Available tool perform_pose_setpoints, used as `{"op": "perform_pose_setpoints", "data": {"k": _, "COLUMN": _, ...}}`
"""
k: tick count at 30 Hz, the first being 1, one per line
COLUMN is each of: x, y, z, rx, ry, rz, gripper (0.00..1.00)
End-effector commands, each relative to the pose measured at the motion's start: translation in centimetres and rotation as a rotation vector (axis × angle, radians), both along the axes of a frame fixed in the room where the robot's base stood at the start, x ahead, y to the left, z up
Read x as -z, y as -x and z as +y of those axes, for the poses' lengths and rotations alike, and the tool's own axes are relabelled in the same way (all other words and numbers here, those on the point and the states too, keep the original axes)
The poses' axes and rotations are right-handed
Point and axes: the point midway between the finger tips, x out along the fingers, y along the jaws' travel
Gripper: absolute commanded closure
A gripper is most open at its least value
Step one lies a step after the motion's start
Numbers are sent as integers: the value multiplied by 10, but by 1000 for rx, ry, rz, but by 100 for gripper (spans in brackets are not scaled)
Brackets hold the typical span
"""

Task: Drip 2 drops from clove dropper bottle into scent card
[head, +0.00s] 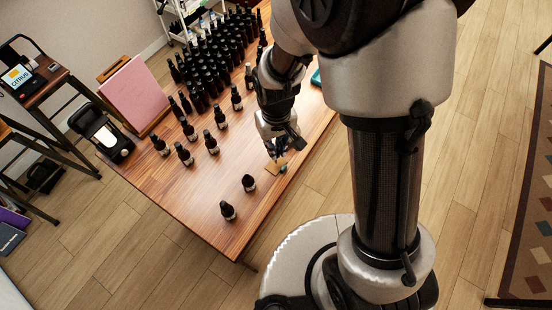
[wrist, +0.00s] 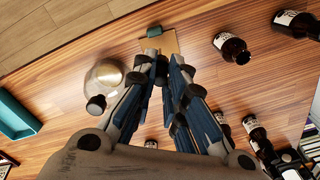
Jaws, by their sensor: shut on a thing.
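My gripper (head: 278,150) points down over the table, close above the tan scent card (head: 272,167). In the wrist view its fingers (wrist: 165,66) are shut on a small dark dropper top (wrist: 162,70), mostly hidden between them. The card also shows just beyond the fingertips in the wrist view (wrist: 171,42), with a teal clip (wrist: 153,31) at its edge. A dark brown bottle with a pale label (wrist: 231,46) stands near the card; its neck seems open. I cannot read which bottle is clove. Drops are not visible.
Another dark bottle (head: 228,210) stands near the table's front corner. Several dark bottles (head: 212,142) stand left of my gripper, with a dense group (head: 215,60) behind. A round glass vessel (wrist: 104,74) and a teal tray (wrist: 14,117) lie left in the wrist view.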

Motion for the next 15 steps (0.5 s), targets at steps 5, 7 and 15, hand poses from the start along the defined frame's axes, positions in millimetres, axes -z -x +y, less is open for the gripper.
{"op": "perform_pose_setpoints", "data": {"k": 5, "x": 0, "y": 0, "z": 0, "rx": 0, "ry": 0, "rz": 0, "gripper": 95}}
{"op": "perform_pose_setpoints", "data": {"k": 7, "x": 0, "y": 0, "z": 0, "rx": 0, "ry": 0, "rz": 0, "gripper": 95}}
{"op": "perform_pose_setpoints", "data": {"k": 15, "x": -14, "y": 0, "z": 0, "rx": 0, "ry": 0, "rz": -1, "gripper": 95}}
